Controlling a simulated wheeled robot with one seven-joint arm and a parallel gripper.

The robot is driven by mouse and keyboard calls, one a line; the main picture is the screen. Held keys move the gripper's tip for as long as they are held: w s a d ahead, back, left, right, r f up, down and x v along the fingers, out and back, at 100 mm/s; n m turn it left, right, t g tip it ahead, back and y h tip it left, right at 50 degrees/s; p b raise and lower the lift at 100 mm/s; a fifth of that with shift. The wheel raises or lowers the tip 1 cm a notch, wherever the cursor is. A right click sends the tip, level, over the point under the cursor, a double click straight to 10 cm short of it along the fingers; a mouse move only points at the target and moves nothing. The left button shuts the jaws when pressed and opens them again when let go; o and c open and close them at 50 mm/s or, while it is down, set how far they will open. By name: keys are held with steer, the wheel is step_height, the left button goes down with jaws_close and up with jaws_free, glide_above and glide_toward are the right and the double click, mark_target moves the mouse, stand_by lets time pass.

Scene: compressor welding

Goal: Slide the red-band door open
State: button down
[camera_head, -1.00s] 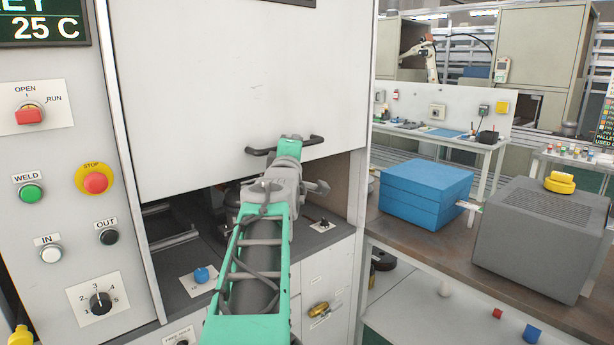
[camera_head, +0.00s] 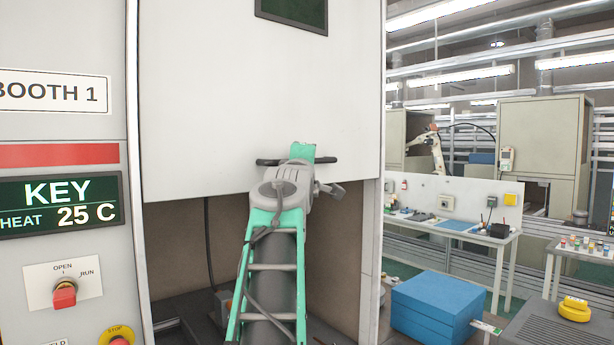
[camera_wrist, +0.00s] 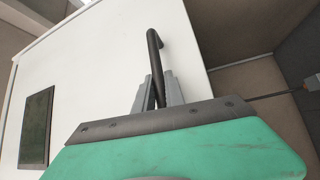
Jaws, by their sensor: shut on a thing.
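The white sliding door (camera_head: 220,90) of the booth marked "BOOTH 1" stands part-way up, with an open gap below its lower edge. A red band (camera_head: 58,155) runs across the panel left of the door. The dark bar handle (camera_head: 268,162) is near the door's lower edge. My gripper (camera_head: 302,161) is shut on the handle, at the end of my green and grey arm. The wrist view shows both grey fingers (camera_wrist: 157,88) on either side of the dark handle (camera_wrist: 154,48). My arm hides part of the opening.
The control panel has a red OPEN/RUN knob (camera_head: 64,294) and a display reading KEY, HEAT 25 C (camera_head: 60,204). Blue boxes (camera_head: 436,305) and a grey case (camera_head: 560,330) with a yellow item (camera_head: 574,309) stand at right. The booth opening looks dark inside.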

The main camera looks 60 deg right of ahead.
steer(key=shift+r+p, duration=0.8)
steer(key=shift+r, duration=1.15)
steer(key=c, duration=1.4)
jaws_free()
steer(key=shift+f, duration=0.1)
steer(key=b+v, duration=0.4)
steer(key=v, duration=0.3)
steer(key=shift+a, duration=0.4)
steer(key=shift+s, duration=0.15)
